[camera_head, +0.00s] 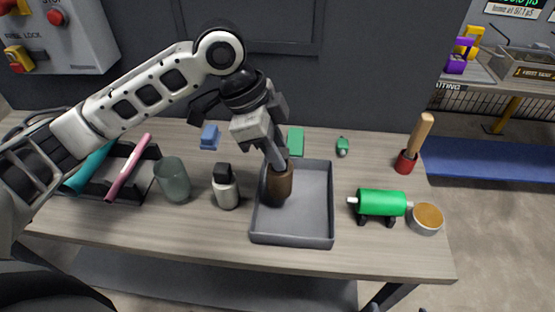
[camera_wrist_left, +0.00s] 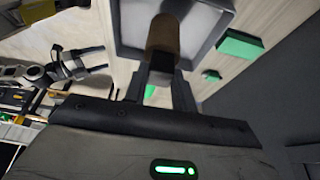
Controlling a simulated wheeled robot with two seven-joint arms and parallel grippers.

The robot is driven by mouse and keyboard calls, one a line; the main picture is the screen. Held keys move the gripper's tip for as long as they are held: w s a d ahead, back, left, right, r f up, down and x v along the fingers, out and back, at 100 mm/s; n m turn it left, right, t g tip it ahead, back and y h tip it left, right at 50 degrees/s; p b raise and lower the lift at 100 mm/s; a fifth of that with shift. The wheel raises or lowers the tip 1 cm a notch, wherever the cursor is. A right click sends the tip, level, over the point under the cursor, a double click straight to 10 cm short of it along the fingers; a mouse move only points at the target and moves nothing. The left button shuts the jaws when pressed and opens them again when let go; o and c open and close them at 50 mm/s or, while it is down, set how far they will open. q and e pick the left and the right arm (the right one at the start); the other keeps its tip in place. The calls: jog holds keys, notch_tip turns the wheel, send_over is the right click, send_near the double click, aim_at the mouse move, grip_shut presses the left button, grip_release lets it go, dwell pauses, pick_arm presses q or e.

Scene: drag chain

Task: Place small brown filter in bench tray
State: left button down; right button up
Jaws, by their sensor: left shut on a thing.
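The small brown filter (camera_head: 279,186) is a dark brown cylinder, upright over the left part of the grey bench tray (camera_head: 310,210). My left gripper (camera_head: 278,164) is shut on its top from above. In the left wrist view the filter (camera_wrist_left: 163,36) shows between the fingers of my left gripper (camera_wrist_left: 163,68), with the tray (camera_wrist_left: 200,32) behind it. The filter looks inside the tray's outline, but I cannot tell whether it touches the tray floor.
A bottle (camera_head: 225,187) and a grey-green cup (camera_head: 173,180) stand left of the tray. A green roller (camera_head: 381,203) and a round tin (camera_head: 426,218) are on its right. Green (camera_head: 296,141) and blue (camera_head: 209,137) blocks lie behind. The tray's right half is empty.

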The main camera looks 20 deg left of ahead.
pick_arm(q)
jog(key=f, duration=0.3)
jog(key=shift+w+f, duration=0.25)
jog(key=shift+f, duration=0.15)
jog(key=shift+f, duration=0.15)
jog(key=c, duration=1.1)
grip_release()
jog(key=shift+c, duration=0.2)
jog(key=v, duration=1.2)
jog(key=shift+p, duration=0.45)
